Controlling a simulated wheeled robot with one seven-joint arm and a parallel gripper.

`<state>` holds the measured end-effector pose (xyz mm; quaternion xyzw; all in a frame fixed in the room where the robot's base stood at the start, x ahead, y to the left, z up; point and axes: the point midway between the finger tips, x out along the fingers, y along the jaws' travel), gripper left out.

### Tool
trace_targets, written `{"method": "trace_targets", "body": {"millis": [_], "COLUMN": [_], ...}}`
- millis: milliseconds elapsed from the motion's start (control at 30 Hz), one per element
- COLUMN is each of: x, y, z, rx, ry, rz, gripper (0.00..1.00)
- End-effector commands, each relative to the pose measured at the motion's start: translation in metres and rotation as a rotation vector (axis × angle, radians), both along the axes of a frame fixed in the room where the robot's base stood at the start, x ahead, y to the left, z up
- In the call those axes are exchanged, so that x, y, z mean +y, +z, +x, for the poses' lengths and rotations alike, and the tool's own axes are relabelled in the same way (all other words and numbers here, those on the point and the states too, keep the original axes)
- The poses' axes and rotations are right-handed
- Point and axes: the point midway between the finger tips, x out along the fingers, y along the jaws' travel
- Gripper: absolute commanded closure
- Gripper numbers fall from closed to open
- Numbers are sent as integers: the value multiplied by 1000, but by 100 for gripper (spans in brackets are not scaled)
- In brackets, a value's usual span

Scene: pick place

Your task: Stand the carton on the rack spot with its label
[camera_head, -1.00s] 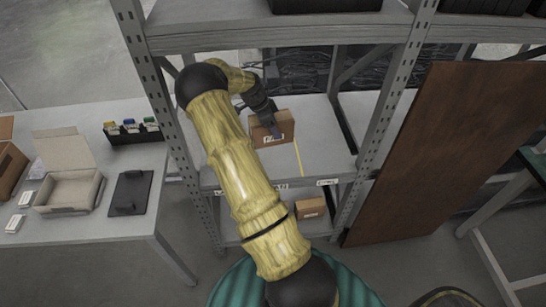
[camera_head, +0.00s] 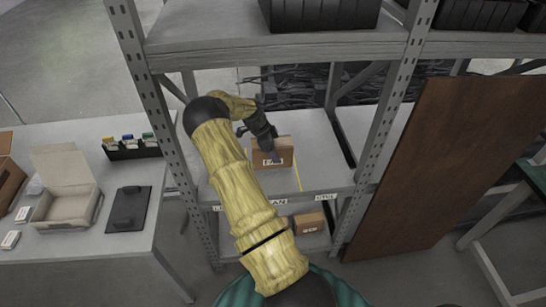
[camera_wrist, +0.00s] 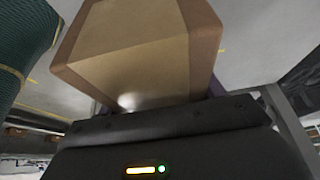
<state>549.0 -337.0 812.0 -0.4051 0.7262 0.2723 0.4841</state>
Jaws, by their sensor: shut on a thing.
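A brown carton (camera_head: 285,150) with a white label (camera_head: 272,162) facing the front is at the rack's middle shelf (camera_head: 325,165), left of a yellow line. My gripper (camera_head: 272,150) is shut on it from above and behind my arm. The carton looks upright; I cannot tell whether its base touches the shelf. In the wrist view the carton (camera_wrist: 140,50) fills the space beyond the gripper (camera_wrist: 165,115), and its label is hidden. Several tags sit on the shelf's front edge; one tag (camera_head: 277,202) reads "AN" at its end, its start hidden by my arm.
A second labelled carton (camera_head: 308,222) stands on the lower shelf. Rack posts (camera_head: 385,110) flank the bay, and the upper shelf (camera_head: 200,50) holds black bins (camera_head: 318,14). A brown board (camera_head: 440,160) leans at right. The left table (camera_head: 160,235) holds an open box (camera_head: 68,200) and clipboard (camera_head: 128,208).

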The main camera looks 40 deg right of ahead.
Motion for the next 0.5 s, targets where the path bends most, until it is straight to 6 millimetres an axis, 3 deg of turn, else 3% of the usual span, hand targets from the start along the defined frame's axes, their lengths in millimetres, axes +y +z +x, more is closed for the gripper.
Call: {"method": "trace_targets", "body": {"millis": [333,500], "x": [0,0], "y": [-3,-23], "z": [1,0], "rx": [-2,1], "ry": [1,2], "rz": [-1,-2], "gripper": [74,74]}}
